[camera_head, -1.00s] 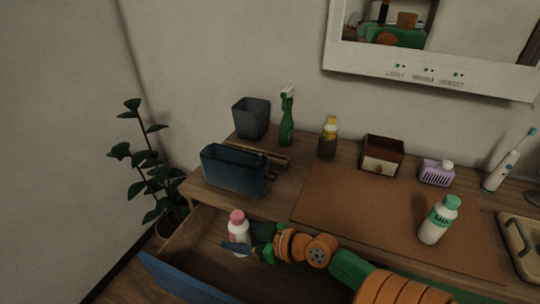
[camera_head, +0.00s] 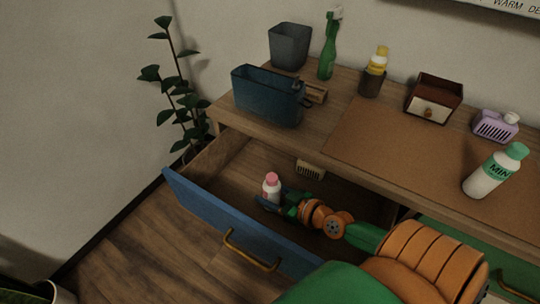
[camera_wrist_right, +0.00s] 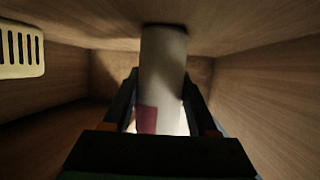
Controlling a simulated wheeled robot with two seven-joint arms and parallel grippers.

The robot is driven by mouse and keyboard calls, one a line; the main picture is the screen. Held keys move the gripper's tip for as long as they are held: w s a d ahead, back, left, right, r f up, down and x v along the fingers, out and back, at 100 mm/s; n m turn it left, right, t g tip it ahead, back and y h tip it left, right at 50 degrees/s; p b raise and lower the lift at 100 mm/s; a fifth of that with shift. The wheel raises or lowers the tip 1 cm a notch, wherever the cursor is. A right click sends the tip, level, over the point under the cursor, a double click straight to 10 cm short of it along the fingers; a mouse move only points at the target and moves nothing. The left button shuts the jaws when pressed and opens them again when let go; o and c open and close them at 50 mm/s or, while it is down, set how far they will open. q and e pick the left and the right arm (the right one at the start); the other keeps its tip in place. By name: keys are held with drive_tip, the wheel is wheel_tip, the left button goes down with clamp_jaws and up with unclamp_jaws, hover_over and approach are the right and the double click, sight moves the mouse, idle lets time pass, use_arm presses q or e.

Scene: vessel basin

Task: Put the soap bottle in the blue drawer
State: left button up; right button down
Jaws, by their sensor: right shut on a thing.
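The soap bottle (camera_head: 271,189), white with a pink cap, is upright inside the open blue drawer (camera_head: 205,213). My right gripper (camera_head: 271,202) reaches into the drawer from the right and is shut on the bottle's body. In the right wrist view the bottle (camera_wrist_right: 163,70) stands between the two fingers, with wooden drawer walls around it. One end of it is at or very near a wooden surface; I cannot tell for certain whether it touches. My left gripper is not in view.
A cream slotted item (camera_head: 310,170) lies in the drawer near the back. A gold handle (camera_head: 250,251) sticks out from the drawer front.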

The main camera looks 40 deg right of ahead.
drive_tip(key=shift+c, duration=0.9)
unclamp_jaws()
drive_tip(key=shift+r, duration=0.2)
drive_tip(key=shift+s+d, duration=0.1)
drive_tip(key=shift+s, duration=0.25)
drive_tip(key=p+v, duration=0.2)
drive_tip(key=v, duration=0.9)
drive_tip(key=shift+s+r, duration=0.15)
